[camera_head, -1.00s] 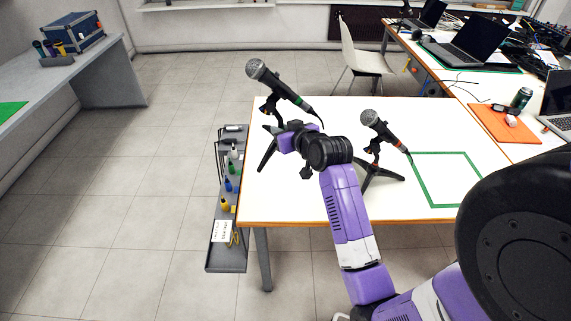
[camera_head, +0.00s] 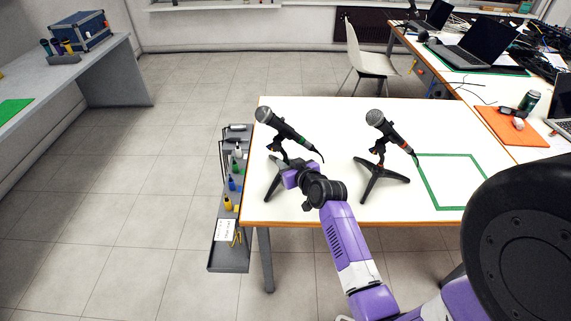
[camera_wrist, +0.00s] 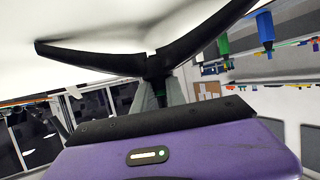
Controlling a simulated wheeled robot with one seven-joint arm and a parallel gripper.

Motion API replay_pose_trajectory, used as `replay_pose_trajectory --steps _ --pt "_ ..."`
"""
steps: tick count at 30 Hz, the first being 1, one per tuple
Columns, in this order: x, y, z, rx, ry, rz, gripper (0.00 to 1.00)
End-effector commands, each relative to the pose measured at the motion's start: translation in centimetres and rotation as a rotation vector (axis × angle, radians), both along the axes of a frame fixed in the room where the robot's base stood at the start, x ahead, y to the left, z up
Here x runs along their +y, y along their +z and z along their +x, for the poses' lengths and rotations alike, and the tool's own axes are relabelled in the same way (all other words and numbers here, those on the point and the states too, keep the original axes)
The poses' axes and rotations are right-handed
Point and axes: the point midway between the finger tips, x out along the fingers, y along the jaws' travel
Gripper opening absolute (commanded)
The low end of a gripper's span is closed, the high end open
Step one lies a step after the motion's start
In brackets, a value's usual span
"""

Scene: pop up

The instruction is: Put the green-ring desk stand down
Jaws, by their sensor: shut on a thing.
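The green-ring desk stand (camera_head: 272,184), a black tripod with a microphone (camera_head: 284,129) on top, is upright at the left front of the white table (camera_head: 330,130). My gripper (camera_head: 290,174) is shut on its column from the right. My gripper partly hides the stand in the head view.
A second microphone stand (camera_head: 378,172) with a reddish ring stands to the right. A green-outlined square (camera_head: 428,185) lies empty beyond it. A grey rack with bottles (camera_head: 229,240) hangs along the table's left edge. The back of the table is clear.

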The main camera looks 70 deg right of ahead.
Motion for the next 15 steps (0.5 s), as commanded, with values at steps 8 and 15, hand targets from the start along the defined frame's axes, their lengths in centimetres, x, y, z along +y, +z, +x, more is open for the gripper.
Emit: replay_pose_trajectory --steps 8,15 --pt "-0.09 0.18 0.07 -0.004 -0.001 -0.004 0.00" --pt "-0.01 -0.15 0.01 -0.001 0.000 -0.001 0.38"
